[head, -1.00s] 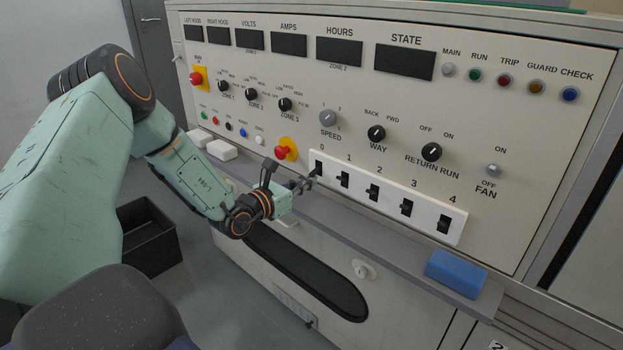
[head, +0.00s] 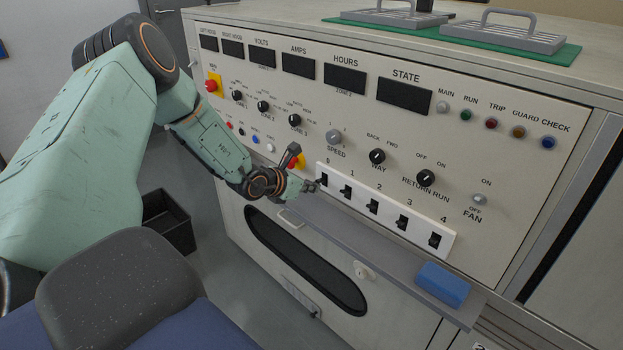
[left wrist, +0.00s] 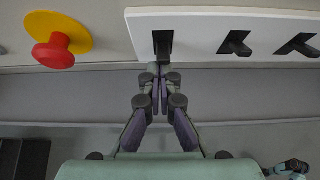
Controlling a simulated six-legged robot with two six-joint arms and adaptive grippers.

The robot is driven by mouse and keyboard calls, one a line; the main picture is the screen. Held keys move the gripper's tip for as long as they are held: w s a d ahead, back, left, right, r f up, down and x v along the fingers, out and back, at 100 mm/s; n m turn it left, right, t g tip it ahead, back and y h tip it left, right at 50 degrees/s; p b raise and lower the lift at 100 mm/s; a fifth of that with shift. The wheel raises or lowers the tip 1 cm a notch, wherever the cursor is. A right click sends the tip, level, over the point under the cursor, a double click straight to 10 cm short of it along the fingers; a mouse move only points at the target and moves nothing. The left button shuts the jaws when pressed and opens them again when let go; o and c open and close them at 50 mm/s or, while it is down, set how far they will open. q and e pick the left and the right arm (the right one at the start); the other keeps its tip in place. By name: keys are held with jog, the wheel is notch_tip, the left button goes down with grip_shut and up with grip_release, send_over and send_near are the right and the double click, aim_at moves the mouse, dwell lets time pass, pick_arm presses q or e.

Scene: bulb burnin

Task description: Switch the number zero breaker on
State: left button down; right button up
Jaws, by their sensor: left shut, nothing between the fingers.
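The white breaker strip (head: 388,211) carries a row of black toggles marked 0 to 4. The number zero breaker (head: 323,180) is at its left end and also shows in the left wrist view (left wrist: 163,42). My left gripper (head: 313,187) is shut and empty, just left of and slightly below that toggle. In the left wrist view my fingertips (left wrist: 160,70) are together just below the toggle; I cannot tell whether they touch it. The toggle's on or off position is not clear. My right gripper is not in view.
A red emergency button (left wrist: 54,52) on a yellow disc sits left of the strip. A grey ledge (head: 375,255) runs below the panel, with a blue block (head: 443,285) on its right. A black bin (head: 168,222) stands on the floor at left.

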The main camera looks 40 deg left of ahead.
pick_arm(q)
jog(key=shift+r+g, duration=0.25)
jog(key=shift+g, duration=0.05)
jog(key=shift+f, duration=0.2)
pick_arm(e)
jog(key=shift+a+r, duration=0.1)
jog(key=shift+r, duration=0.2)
pick_arm(q)
jog(key=shift+r, duration=0.15)
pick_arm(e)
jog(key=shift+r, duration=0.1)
pick_arm(q)
jog(key=shift+w+r+p, duration=0.1)
jog(key=shift+r+p, duration=0.6)
jog(key=shift+p, duration=0.05)
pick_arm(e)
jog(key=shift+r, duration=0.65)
